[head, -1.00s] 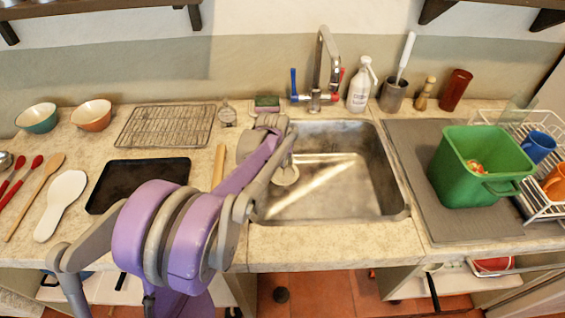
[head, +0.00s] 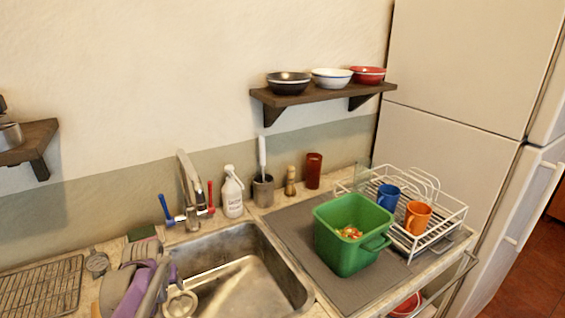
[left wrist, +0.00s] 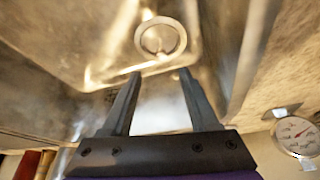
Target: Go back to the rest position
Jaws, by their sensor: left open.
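My left gripper (left wrist: 160,85) is open in the left wrist view, with nothing between its two dark fingers. It points into the metal sink (head: 232,270), toward the round drain (left wrist: 160,38). In the head view my purple and grey left arm (head: 142,290) shows at the lower left, by the sink's left edge. The fingertips are hard to make out there. My right gripper is in no view.
A faucet (head: 190,190) and a white bottle (head: 232,195) stand behind the sink. A green bin (head: 345,250) sits on the grey mat right of it, beside a dish rack (head: 440,232) with mugs. A wall shelf (head: 320,93) holds several bowls.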

